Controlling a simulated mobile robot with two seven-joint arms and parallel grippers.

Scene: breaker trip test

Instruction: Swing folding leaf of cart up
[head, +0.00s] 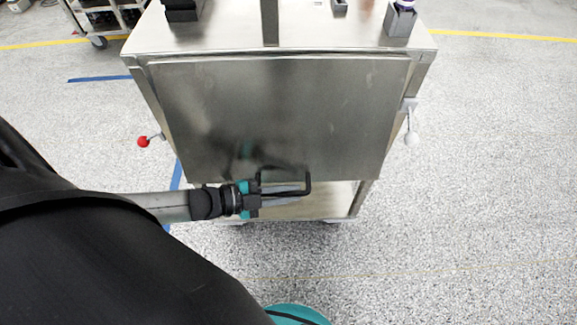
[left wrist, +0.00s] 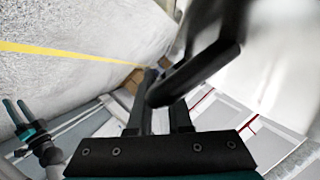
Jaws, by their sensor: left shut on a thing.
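The steel cart's (head: 215,30) folding leaf (head: 285,105) hangs down from the near edge of the cart top, a broad grey metal panel. A black handle (head: 309,184) stands out near the leaf's lower edge. My left gripper (head: 285,190) reaches in from the left and is shut on this handle. In the left wrist view, the black handle bar (left wrist: 205,72) crosses at the fingertips, and the leaf (left wrist: 285,60) shows as a pale blurred surface. The exact contact is partly hidden. My right gripper is not seen.
A red-knobbed lever (head: 143,141) sticks out at the cart's left and a white-knobbed one (head: 411,138) at its right. A lower shelf (head: 335,202) shows below the leaf. Dark items (head: 184,10) stand on the top. Speckled floor (head: 480,180) is clear at the right.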

